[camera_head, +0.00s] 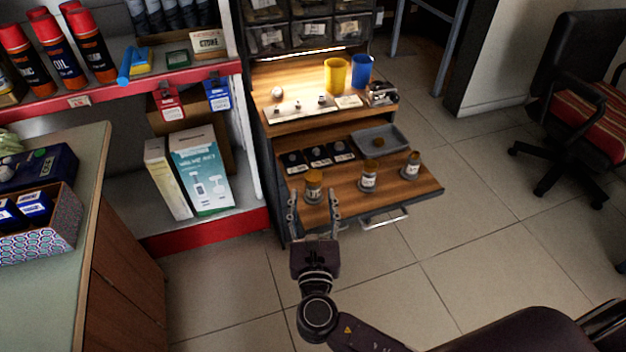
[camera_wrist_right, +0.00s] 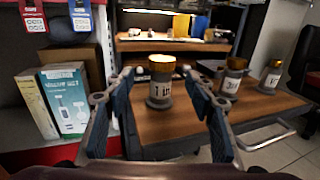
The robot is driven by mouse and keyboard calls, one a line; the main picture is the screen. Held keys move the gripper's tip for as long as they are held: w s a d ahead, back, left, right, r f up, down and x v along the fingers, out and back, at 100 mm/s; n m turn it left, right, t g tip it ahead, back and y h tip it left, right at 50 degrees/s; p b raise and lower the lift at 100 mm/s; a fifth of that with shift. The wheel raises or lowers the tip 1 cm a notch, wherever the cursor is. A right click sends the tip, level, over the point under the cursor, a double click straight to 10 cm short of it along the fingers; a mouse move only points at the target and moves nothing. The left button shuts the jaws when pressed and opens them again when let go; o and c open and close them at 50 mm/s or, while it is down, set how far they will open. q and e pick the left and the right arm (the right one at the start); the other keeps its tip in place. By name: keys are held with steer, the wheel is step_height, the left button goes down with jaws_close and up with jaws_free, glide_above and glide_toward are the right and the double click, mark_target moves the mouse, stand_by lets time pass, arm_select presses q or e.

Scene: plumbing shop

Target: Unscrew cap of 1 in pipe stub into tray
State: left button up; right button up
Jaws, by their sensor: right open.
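The 1 in pipe stub (camera_head: 313,190) stands upright at the left of the wooden shelf's front. In the right wrist view it reads "1 in" (camera_wrist_right: 159,92) and has a brass-coloured cap (camera_wrist_right: 162,63) on top. My right gripper (camera_head: 314,199) is open, with its fingers spread to either side in front of the stub. In the right wrist view the stub shows between the open fingers (camera_wrist_right: 158,76); I cannot tell whether they touch it. The grey tray (camera_head: 399,147) is at the back right of the shelf, with a small brass-coloured round piece (camera_head: 379,142) in it. My left gripper is not in view.
Two other labelled stubs, the middle one (camera_head: 369,178) and the right one (camera_head: 411,166), stand to the right. Several dark labelled blocks (camera_head: 319,156) sit behind. Yellow (camera_head: 337,74) and blue cups (camera_head: 362,68) stand on the upper level. Floor in front is clear.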

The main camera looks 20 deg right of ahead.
mark_target(313, 184)
steer(key=shift+x, duration=0.85)
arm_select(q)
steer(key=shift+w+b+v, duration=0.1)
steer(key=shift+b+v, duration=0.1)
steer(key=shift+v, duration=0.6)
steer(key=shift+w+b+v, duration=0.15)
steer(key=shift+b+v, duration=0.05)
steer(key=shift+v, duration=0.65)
arm_select(e)
steer(key=shift+r+x, duration=0.15)
steer(key=shift+x, duration=1.05)
steer(key=shift+r+x, duration=0.1)
steer(key=shift+x, duration=1.05)
steer(key=shift+d, duration=0.1)
jaws_close()
steer(key=shift+r, duration=0.1)
